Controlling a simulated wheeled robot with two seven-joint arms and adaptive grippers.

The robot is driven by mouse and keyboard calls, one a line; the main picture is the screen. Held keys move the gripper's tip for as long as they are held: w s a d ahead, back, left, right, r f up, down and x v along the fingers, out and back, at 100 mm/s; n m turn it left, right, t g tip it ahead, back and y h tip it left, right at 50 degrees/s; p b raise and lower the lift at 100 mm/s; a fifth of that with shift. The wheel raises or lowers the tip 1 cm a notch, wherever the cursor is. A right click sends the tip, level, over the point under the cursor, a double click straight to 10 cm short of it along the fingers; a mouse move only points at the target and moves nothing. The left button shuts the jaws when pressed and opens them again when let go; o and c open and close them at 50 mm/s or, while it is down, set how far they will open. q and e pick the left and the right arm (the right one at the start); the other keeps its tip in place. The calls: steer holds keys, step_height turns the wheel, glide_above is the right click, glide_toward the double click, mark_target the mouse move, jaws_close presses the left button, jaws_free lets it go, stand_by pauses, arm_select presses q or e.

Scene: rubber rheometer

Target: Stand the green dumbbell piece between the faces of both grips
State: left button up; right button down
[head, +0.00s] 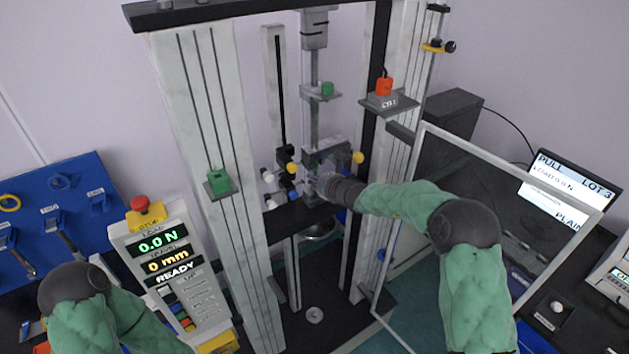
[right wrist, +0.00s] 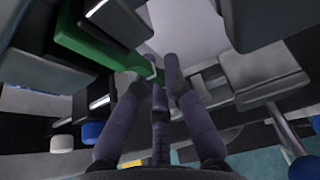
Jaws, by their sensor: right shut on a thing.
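The green dumbbell piece (right wrist: 92,42) shows in the right wrist view, with a broad end at upper left and a narrower part running to my fingertips. My right gripper (right wrist: 158,76) is shut on that narrower part. Grey metal grip blocks (right wrist: 265,75) stand close on both sides of the fingers. In the head view my right gripper (head: 322,184) reaches in among the grips (head: 328,158) between the columns. The piece is hidden there, and I cannot tell whether it touches the grip faces. My left gripper is out of view; only my left arm shows at lower left.
An open clear door (head: 480,215) stands beside my right arm. Tall columns (head: 205,120) frame the work space. A control panel (head: 170,270) reads 0.0 N, 0 mm, READY. Yellow knobs (head: 358,157) stick out by the grips. A blue tool board (head: 75,215) stands at left.

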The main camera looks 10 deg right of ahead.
steer(key=c, duration=1.3)
jaws_free()
steer(key=shift+o, duration=0.2)
steer(key=shift+s, duration=0.1)
steer(key=v, duration=1.1)
steer(key=shift+s+r, duration=0.15)
steer(key=shift+s, duration=0.2)
steer(key=shift+d, duration=0.15)
